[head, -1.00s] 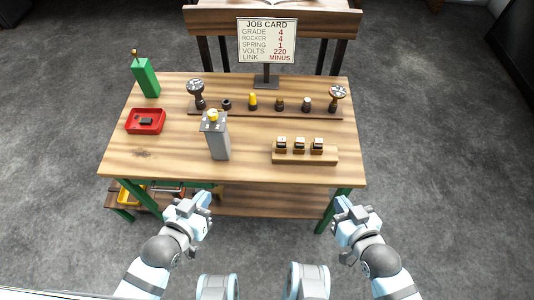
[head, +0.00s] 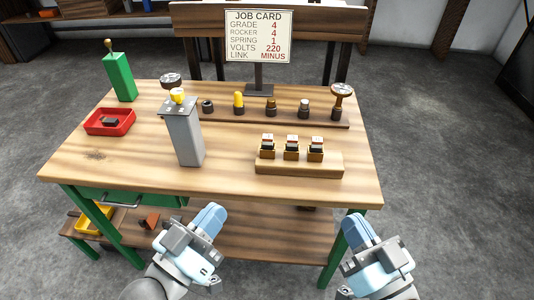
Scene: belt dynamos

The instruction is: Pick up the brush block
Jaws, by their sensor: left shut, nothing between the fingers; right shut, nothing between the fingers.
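Three small dark blocks with white and red tops (head: 291,148) sit side by side in a wooden holder (head: 300,168) at the right front of the bench (head: 120,160). Another small dark block (head: 109,122) lies in a red tray (head: 92,129) at the left. I cannot tell which of these is the brush block; their labels are too small to read. My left gripper (head: 208,221) and my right gripper (head: 357,231) are both shut and empty. In the picture they show below the bench's front edge, apart from all of these blocks.
A grey post (head: 184,140) with a yellow top stands at the bench's middle left. Behind it, a strip (head: 305,120) carries several small knobs and stamp-like pieces. A green block (head: 119,77) and the job card (head: 258,37), reading grade 4, stand at the back.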

